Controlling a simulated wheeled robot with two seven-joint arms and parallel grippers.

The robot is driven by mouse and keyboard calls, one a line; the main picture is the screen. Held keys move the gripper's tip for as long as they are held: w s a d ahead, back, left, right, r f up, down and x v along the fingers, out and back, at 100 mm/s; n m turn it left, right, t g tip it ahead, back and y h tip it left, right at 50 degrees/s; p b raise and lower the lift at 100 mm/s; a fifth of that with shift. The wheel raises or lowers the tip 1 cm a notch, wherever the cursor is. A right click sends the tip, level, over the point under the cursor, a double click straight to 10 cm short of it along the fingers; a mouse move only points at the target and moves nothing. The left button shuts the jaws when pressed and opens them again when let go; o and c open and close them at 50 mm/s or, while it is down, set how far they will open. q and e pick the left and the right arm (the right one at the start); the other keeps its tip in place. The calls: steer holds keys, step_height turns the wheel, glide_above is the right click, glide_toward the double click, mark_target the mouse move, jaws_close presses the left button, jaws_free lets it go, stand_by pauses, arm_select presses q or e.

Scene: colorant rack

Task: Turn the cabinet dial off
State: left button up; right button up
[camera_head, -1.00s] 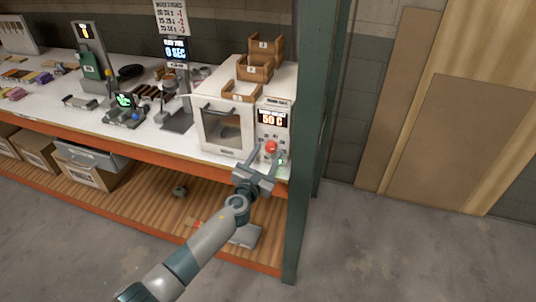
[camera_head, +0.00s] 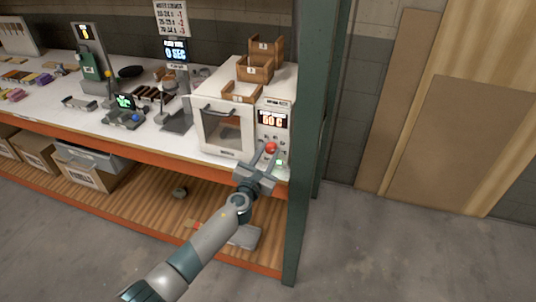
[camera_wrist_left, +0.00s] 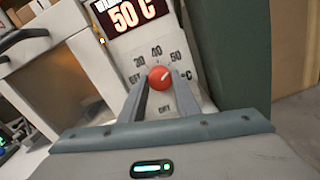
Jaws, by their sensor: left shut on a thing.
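The white cabinet (camera_head: 226,126) stands at the right end of the bench, with its dark-windowed door shut. Its red round dial (camera_head: 270,147) is on the control panel at the right, below a display (camera_wrist_left: 127,12) reading 50 C. In the left wrist view the dial (camera_wrist_left: 160,77) has a pale pointer mark aimed up and right, toward the 50 label. Labels 30 and 40 are above it; smaller lettering is hard to read. My left gripper (camera_head: 266,157) is shut on the dial, one finger on each side. My right gripper is not in view.
Small wooden trays (camera_head: 254,68) are stacked on the cabinet. A green rack post (camera_head: 306,140) stands close to the right of the panel. Instruments (camera_head: 175,100) fill the bench to the left. Open floor (camera_head: 400,255) lies at the right.

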arm_select(q)
steer(key=shift+n, duration=0.4)
steer(key=n+b, duration=0.1)
steer(key=n, duration=0.1)
steer(key=shift+f+n, duration=0.15)
steer(key=shift+n, duration=0.15)
steer(key=n+b, duration=0.1)
steer(key=n, duration=0.2)
steer(key=shift+n, duration=0.3)
steer(key=n+b, duration=0.2)
steer(key=n, duration=0.4)
steer(key=shift+d, duration=0.1)
steer(key=n+b, duration=0.1)
steer(key=n, duration=0.3)
steer(key=shift+s+y, duration=0.1)
steer(key=shift+y, duration=0.2)
steer(key=n, duration=0.7)
steer(key=shift+n+b, duration=0.3)
steer(key=shift+n, duration=1.4)
